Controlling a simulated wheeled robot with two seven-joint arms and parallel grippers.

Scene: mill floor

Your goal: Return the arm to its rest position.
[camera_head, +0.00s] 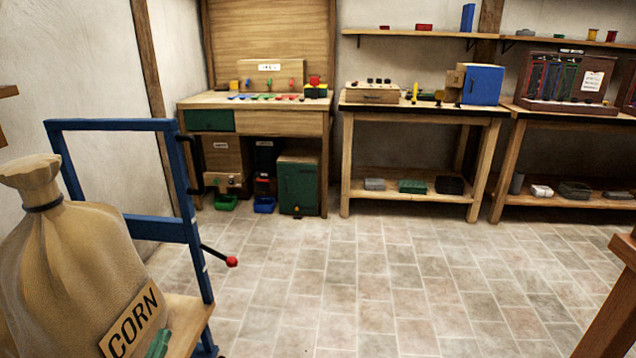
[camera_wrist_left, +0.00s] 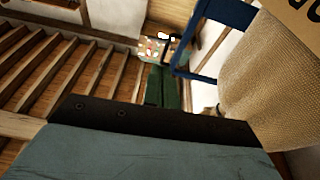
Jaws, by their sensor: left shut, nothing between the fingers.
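My left gripper (camera_head: 158,343) shows only as a small green part at the bottom left of the head view, in front of the sack's lower right side. In the left wrist view its green fingers (camera_wrist_left: 164,88) are together, with nothing held between them. The rest of the left arm is hidden or outside the head view. My right gripper is in neither view.
A tan sack marked CORN (camera_head: 75,260) stands close by, also at right in the wrist view (camera_wrist_left: 262,75). A blue frame (camera_head: 160,227) with a red-knobbed lever (camera_head: 231,261) is beside it. Benches (camera_head: 425,108) line the back wall. The tiled floor (camera_head: 370,290) is clear.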

